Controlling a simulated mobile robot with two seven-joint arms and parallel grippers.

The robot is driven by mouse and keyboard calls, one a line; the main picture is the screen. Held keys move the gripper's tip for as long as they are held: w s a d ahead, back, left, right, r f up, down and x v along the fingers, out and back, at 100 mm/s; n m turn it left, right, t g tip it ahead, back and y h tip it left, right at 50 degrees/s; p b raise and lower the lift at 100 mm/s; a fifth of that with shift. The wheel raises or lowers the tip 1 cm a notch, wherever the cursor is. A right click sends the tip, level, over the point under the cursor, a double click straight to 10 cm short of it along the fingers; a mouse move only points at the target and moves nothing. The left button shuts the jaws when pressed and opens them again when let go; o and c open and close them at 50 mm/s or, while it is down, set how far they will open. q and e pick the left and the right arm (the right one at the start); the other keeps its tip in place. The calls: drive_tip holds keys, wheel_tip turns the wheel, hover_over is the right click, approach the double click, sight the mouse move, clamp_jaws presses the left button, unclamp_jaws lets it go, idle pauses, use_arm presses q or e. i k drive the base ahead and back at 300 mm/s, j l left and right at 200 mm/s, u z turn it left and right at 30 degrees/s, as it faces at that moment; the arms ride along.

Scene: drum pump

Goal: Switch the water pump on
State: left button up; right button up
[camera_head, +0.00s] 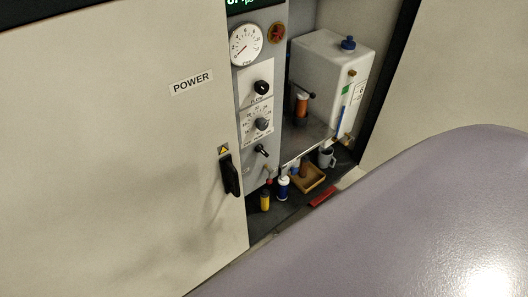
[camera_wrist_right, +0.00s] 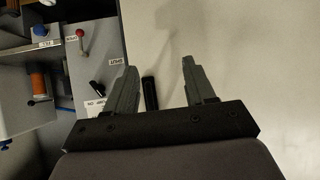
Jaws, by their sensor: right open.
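A control panel (camera_head: 257,115) stands in an open bay of the cabinet. It carries a black switch lever (camera_head: 262,150), which also shows in the right wrist view (camera_wrist_right: 97,88) beside a label that seems to read PUMP ON. My right gripper (camera_wrist_right: 159,66) is open and empty. The switch lies just outside its left finger. A black door handle (camera_wrist_right: 150,92) appears between the fingers in that view; I cannot tell its distance from them. My left gripper is in neither view, and the right gripper does not show in the head view.
The door marked POWER (camera_head: 190,83) fills the left. A white tank (camera_head: 330,75) stands right of the panel. A red-balled lever (camera_wrist_right: 81,33) sits near the switch. Bottles (camera_head: 282,188), a wooden tray (camera_head: 309,178) and a mug (camera_head: 326,157) crowd the bay floor.

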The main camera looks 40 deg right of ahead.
sight(259, 147)
drive_tip(key=k+l+u, duration=0.2)
drive_tip(key=l, duration=2.75)
drive_tip(key=i, duration=0.15)
